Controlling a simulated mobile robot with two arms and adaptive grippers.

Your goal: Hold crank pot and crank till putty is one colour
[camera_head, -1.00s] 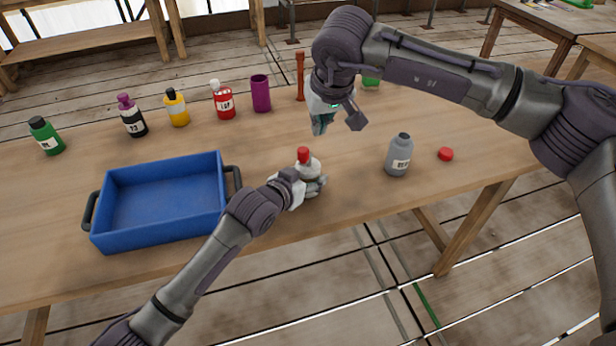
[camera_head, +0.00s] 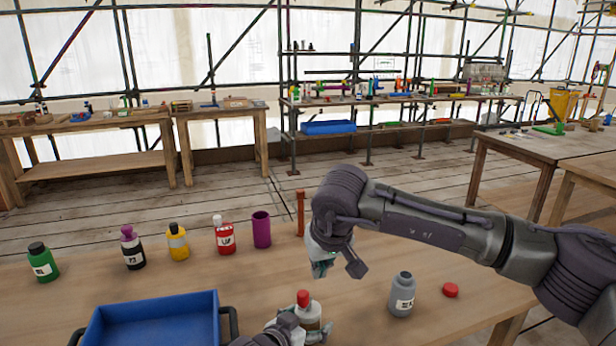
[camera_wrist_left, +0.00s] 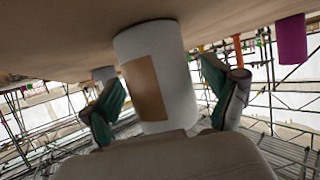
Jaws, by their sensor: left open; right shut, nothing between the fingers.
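A white pot with a red top (camera_head: 304,310), perhaps the crank pot, stands upright near the table's front edge. In the left wrist view the pot (camera_wrist_left: 158,60) hangs from the tabletop in an upside-down picture, with a tan label. My left gripper (camera_head: 308,333) is open with its fingers on either side of the pot; its green-padded fingers (camera_wrist_left: 160,85) appear apart from the sides. My right gripper (camera_head: 325,268) is shut and empty, above the table behind the pot, partly hidden by its own wrist. No putty is visible.
A blue tray (camera_head: 150,309) is left of the pot. Green (camera_head: 42,263), black (camera_head: 133,248), yellow (camera_head: 177,242) and red (camera_head: 224,236) bottles, a purple cup (camera_head: 262,230) and a brown post (camera_head: 300,212) line the back.

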